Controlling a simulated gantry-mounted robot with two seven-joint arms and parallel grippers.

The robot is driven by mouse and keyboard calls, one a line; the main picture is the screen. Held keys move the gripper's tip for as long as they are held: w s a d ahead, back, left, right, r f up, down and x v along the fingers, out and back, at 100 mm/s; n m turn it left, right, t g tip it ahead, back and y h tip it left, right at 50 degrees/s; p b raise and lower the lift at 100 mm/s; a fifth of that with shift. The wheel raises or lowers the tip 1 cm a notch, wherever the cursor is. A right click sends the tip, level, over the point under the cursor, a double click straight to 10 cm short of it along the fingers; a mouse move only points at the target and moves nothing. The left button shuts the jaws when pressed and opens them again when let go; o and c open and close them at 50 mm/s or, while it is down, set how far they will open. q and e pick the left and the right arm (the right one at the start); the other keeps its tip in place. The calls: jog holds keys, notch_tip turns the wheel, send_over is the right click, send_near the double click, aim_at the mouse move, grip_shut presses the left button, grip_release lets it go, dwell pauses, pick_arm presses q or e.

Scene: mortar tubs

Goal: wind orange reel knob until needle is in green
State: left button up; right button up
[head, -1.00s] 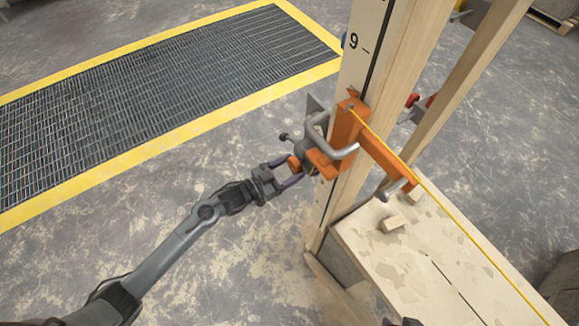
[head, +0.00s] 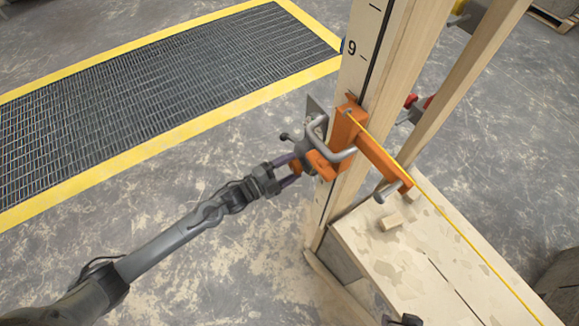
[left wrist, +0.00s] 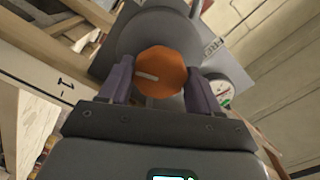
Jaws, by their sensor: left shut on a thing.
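The orange reel knob (left wrist: 162,72), faceted with a pale mark on its face, sits between the two purple-grey fingers of my left gripper (left wrist: 150,88). My left gripper (head: 289,171) is shut on it. In the head view the fingers mostly cover the knob. The grey reel body (head: 310,145) is on an orange bracket (head: 372,150) at the wooden post. A round white gauge (left wrist: 223,92) with red and green marks is partly hidden behind the right finger. I cannot read its needle. Dark tips at the bottom edge may be my right gripper (head: 405,321).
The wooden post (head: 357,70) carries a scale with a 9. A yellow line (head: 450,218) runs from the bracket over the pale bench top (head: 440,260). The floor beside the yellow-edged grate (head: 150,90) is clear.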

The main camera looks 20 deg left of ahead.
pick_arm(q)
jog(key=m, duration=0.4)
jog(key=shift+m, duration=1.8)
jog(key=o, duration=1.1)
jog(key=shift+c, duration=0.2)
